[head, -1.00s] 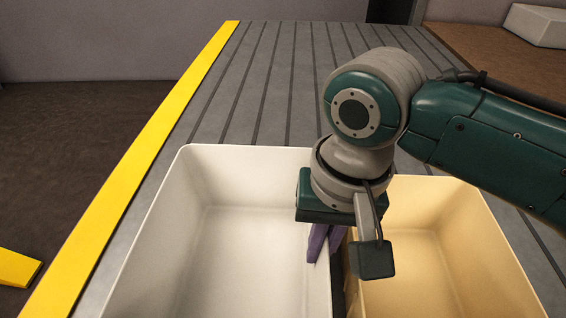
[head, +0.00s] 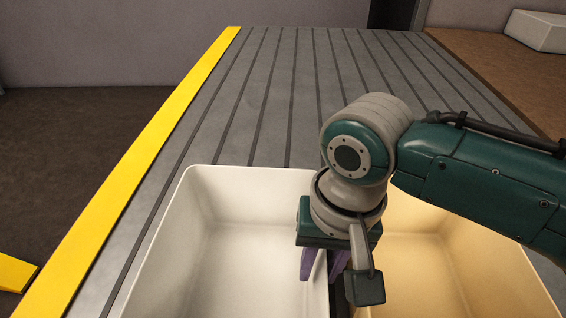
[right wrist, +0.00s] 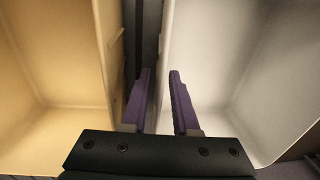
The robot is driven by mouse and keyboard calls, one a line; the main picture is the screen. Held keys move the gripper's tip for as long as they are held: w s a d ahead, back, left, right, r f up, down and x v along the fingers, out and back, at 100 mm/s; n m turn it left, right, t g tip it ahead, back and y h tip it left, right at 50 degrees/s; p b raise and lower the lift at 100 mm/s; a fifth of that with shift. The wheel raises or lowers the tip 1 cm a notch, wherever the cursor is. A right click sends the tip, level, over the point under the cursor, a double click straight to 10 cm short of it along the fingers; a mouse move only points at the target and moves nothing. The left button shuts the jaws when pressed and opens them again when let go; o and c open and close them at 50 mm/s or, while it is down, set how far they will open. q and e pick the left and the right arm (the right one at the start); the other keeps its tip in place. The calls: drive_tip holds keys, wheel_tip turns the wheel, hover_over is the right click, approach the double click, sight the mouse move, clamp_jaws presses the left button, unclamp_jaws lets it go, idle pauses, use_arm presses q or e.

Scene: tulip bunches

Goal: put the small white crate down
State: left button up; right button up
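The small white crate (head: 255,181) stands upright and empty in the lower middle of the head view. Its near end is cut off. It also shows at the right of the right wrist view (right wrist: 215,60). My right gripper (head: 323,265) is at the crate's right wall. Its purple fingers (right wrist: 157,100) are apart, one inside the crate and one outside, with the wall's rim between them and space around it. The crate's underside is hidden. My left gripper is not in view.
A tan crate (head: 415,200) stands close on the right, beyond a narrow dark gap. The grey grooved surface (head: 290,90) behind is clear. A yellow strip (head: 150,145) marks its left edge. A white box (head: 537,30) lies on a brown surface at back right.

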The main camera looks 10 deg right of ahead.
drive_tip(key=shift+o, duration=0.2)
wheel_tip(320, 180, up, 12)
drive_tip(key=p, duration=0.5)
drive_tip(key=s, duration=0.1)
drive_tip(key=s+n, duration=0.1)
drive_tip(key=s, duration=0.1)
drive_tip(key=s+a+n+y, duration=0.1)
drive_tip(key=s, duration=0.1)
drive_tip(key=shift+f+t, duration=0.3)
drive_tip(key=shift+t, duration=0.1)
drive_tip(key=s+d+r+n+t+h, duration=0.1)
drive_tip(key=s+d+r+n+t, duration=0.1)
drive_tip(key=s+d, duration=0.6)
drive_tip(key=shift+s+d+r+n+h, duration=0.35)
drive_tip(key=shift+s+n+h, duration=0.05)
drive_tip(key=shift+n, duration=0.4)
